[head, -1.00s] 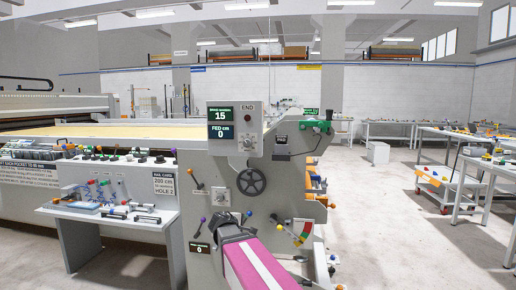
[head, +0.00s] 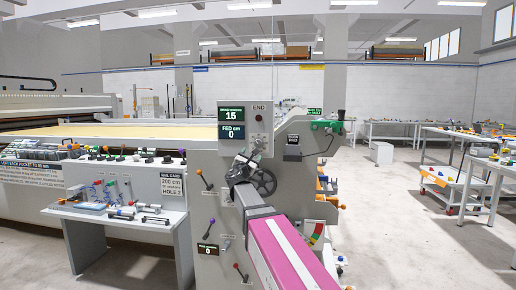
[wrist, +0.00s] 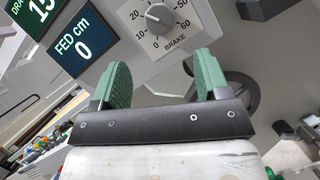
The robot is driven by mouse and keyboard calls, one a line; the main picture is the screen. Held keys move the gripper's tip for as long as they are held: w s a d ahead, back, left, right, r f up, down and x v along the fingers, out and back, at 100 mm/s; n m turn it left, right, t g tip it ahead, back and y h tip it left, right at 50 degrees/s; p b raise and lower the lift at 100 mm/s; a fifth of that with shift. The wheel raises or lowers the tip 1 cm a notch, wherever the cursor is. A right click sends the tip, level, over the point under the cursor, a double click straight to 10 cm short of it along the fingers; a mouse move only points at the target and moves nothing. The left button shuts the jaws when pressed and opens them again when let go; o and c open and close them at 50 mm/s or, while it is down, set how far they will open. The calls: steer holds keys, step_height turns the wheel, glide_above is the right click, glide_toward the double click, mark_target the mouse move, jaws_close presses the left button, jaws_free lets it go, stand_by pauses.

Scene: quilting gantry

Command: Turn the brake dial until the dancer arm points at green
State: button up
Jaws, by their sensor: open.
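The brake dial is a pale round knob (wrist: 158,18) on a white plate marked BRAKE with a numbered scale. It shows at the top of the wrist view; its exact reading is unclear. My gripper (wrist: 163,78) is open, its two green-padded fingers below the dial with nothing between them. In the head view my gripper (head: 240,170) is just below the control box (head: 245,128), in front of the machine. A coloured sector with green and red (head: 316,236) shows right of my arm, which partly covers it. The dancer arm's pointing direction is hidden.
A black handwheel (head: 265,181) sits right behind my gripper. The box's displays read 15 and FED cm 0 (head: 232,132). Levers with coloured knobs stand left of my arm. A tool bench (head: 125,222) is at left; open floor lies at right.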

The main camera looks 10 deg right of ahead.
mark_target(257, 146)
steer(key=x, duration=0.8)
steer(key=shift+w+d+r, duration=0.15)
steer(key=shift+w+r, duration=0.05)
steer(key=shift+w, duration=0.15)
steer(key=c, duration=0.9)
